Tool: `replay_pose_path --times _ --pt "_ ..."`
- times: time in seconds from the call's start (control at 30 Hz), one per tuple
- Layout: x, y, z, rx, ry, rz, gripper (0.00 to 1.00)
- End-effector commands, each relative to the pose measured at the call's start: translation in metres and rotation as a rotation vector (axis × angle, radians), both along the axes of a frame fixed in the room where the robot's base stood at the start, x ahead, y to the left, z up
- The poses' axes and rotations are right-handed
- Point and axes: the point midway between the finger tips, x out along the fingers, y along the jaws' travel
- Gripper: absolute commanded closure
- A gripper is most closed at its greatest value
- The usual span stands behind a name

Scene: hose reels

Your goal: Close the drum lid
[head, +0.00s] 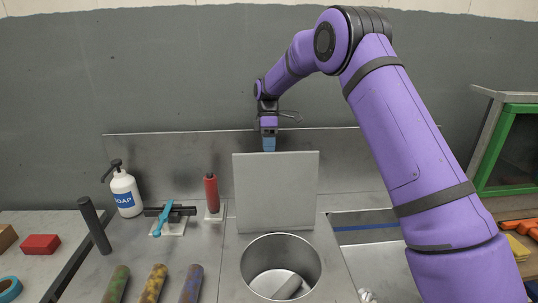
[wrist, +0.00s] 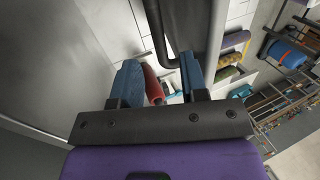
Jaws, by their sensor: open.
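The drum (head: 281,262) is a round metal opening set in the counter at the centre of the head view. Its lid (head: 276,190) is a flat light-grey square plate standing upright at the back of the drum, so the drum is open. My gripper (head: 269,145) points down at the lid's top edge, left of its middle. In the head view its tips appear just above or behind that edge; contact cannot be told. In the wrist view my gripper (wrist: 160,82) has its two blue fingers apart, with a red bottle (wrist: 152,84) visible beyond them.
A soap bottle (head: 125,191), a blue-handled tool (head: 162,217) and the red bottle (head: 211,194) stand left of the lid. Several coloured rolls (head: 154,283) lie front left. A metal backsplash (head: 160,155) rises behind. A green-framed box (head: 508,150) is at right.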

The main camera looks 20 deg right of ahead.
Motion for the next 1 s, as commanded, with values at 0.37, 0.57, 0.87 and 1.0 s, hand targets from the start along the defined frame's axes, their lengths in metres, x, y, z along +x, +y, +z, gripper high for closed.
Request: replay_pose_path --times 0.37,0.57,0.87,1.0 --pt "-0.010 0.002 -0.027 0.000 0.000 -0.001 0.60" --pt "-0.010 0.002 -0.027 0.000 0.000 -0.001 0.60" --pt "-0.010 0.002 -0.027 0.000 0.000 -0.001 1.00" --pt "-0.010 0.002 -0.026 -0.001 -0.002 -0.001 1.00"
